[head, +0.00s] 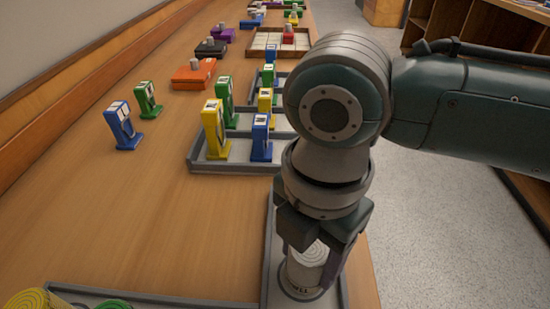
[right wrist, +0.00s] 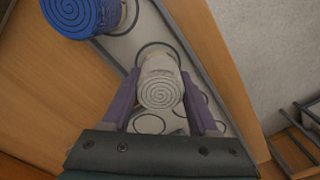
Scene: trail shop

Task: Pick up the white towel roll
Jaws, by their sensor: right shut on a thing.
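The white towel roll (head: 304,268) stands upright between the fingers of my right gripper (head: 316,262) at the near right of the counter. In the right wrist view, its spiral end (right wrist: 160,90) faces the camera and the purple fingers of the gripper (right wrist: 165,103) are on both sides of it. The right gripper is shut on it. The roll is over a grey tray (head: 270,270) marked with rings; I cannot tell whether its base touches the tray. My left gripper is not in view.
A blue roll (right wrist: 80,14) stands near the white one. A yellow roll (head: 36,300) and a green roll (head: 113,305) show at the near left. Upright coloured items, including a yellow one (head: 215,130), fill a tray (head: 232,152) beyond.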

